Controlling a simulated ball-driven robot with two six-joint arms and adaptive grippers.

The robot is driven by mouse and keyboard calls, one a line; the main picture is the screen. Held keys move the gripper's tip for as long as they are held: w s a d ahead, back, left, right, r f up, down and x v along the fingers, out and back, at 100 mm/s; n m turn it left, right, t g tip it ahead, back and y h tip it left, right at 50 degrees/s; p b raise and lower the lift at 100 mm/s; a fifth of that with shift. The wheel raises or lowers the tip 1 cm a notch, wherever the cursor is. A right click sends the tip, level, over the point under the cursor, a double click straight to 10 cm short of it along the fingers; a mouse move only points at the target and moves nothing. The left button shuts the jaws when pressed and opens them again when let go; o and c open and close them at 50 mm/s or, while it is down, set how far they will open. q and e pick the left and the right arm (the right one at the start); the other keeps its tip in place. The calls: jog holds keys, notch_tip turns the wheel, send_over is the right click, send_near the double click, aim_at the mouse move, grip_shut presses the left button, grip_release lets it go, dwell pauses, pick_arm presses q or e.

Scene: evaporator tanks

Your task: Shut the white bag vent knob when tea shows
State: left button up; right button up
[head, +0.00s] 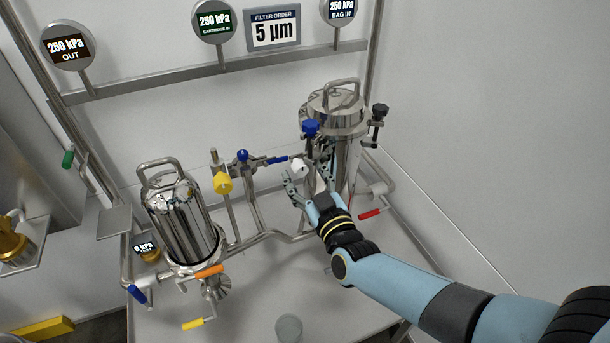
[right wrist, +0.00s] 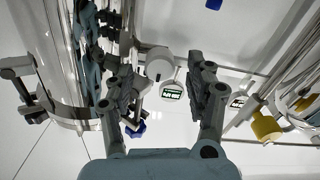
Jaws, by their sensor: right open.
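The white bag vent knob (head: 299,164) shows in the head view beside the tall steel bag housing (head: 345,165). My right gripper (head: 306,182) is open, its fingers pointing up at the knob. In the right wrist view, a pale round knob (right wrist: 158,62) shows between and beyond the open fingers of my right gripper (right wrist: 164,82). I cannot tell whether a finger touches it. No tea can be made out at the vent. My left gripper is not in view.
A smaller steel housing (head: 182,222) stands left. A yellow knob (head: 223,183), blue knob (head: 243,156) and red lever (head: 370,214) are near the pipes. The bag-in gauge (head: 342,10) reads 250 kPa.

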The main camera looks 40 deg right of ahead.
jog(key=v, duration=1.1)
jog(key=shift+s, duration=0.3)
